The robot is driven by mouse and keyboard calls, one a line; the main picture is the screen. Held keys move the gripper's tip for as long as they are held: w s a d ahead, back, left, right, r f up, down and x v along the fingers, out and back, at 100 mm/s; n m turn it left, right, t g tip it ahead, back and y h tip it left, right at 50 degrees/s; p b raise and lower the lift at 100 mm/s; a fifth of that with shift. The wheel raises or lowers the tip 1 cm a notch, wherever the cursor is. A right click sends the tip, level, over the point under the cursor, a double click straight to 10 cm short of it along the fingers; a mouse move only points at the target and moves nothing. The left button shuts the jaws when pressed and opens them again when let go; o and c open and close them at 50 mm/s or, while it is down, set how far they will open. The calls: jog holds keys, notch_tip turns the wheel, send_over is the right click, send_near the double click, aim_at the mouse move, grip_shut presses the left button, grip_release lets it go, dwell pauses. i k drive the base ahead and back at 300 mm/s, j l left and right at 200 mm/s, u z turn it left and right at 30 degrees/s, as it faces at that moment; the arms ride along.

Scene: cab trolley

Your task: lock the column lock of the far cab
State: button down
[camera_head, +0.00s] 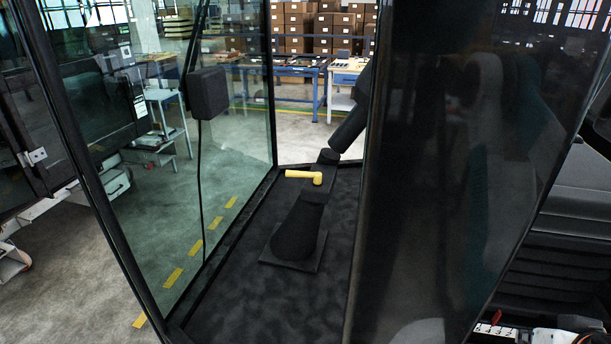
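The column lock is a yellow lever (302,176) on the side of a black steering column (300,222). The lever lies roughly level, with its round hub at the right and its arm pointing left. The column rises from a square base plate (292,250) on the dark cab floor (250,290). Its upper part leans right and passes behind a dark panel, so the top is hidden. My gripper is not in view.
A dark glossy panel (430,170) blocks the right of the cab; seat shapes show dimly in it. A glass pane (235,130) with a black frame closes the left side. A black box (207,93) hangs near it. Workbenches (300,68) and stacked cartons stand behind.

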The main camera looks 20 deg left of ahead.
aim_at(317, 177)
jog(key=k+j, duration=0.6)
jog(key=k, duration=0.15)
jog(key=j+u, duration=0.25)
jog(key=j, duration=0.55)
jog(key=i+j, duration=0.15)
jog(key=i, duration=0.2)
